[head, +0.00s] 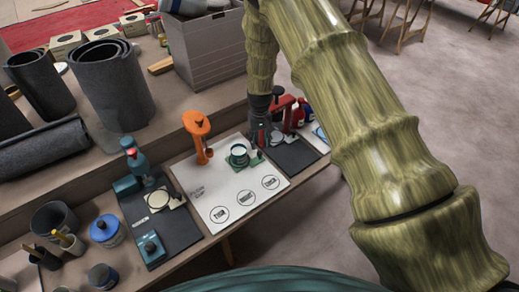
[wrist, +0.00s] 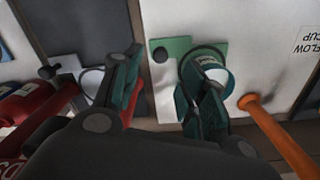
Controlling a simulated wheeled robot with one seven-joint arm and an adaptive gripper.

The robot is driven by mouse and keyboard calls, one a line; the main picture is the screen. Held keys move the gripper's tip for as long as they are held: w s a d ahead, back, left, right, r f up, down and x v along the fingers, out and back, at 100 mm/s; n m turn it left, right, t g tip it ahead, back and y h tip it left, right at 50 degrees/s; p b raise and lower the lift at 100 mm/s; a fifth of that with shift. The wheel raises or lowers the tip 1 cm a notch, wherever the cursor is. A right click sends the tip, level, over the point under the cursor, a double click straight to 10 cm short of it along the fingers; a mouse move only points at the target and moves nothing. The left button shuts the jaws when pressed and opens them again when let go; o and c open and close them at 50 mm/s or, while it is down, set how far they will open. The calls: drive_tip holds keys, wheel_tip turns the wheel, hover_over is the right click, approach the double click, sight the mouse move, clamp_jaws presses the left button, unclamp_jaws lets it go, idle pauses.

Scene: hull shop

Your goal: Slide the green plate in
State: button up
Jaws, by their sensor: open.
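The green plate (wrist: 172,47) shows in the wrist view as a flat piece with a dark round knob (wrist: 160,54) near its left end. It sticks out to the left of a green-rimmed cup (wrist: 215,72). In the head view the green plate (head: 256,161) shows at the right of the cup (head: 239,152), on the white board. My gripper (wrist: 165,95) is open and empty, its two fingers spread apart. The right finger covers part of the cup in the wrist view. I cannot tell whether it touches. In the head view my gripper (head: 262,135) is mostly hidden.
The white board (head: 222,190) carries an orange stand (head: 199,138) beside the cup, and several printed circles. A dark mat (head: 294,154) with a red device (head: 283,105) lies to the right. A dark mat with teal tools (head: 146,222) lies to the left. A grey crate (head: 207,50) stands behind.

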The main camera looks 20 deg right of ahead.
sight(260, 152)
drive_tip(key=shift+f+p, duration=0.65)
drive_tip(key=shift+f, duration=2.55)
drive_tip(key=shift+c, duration=0.3)
clamp_jaws()
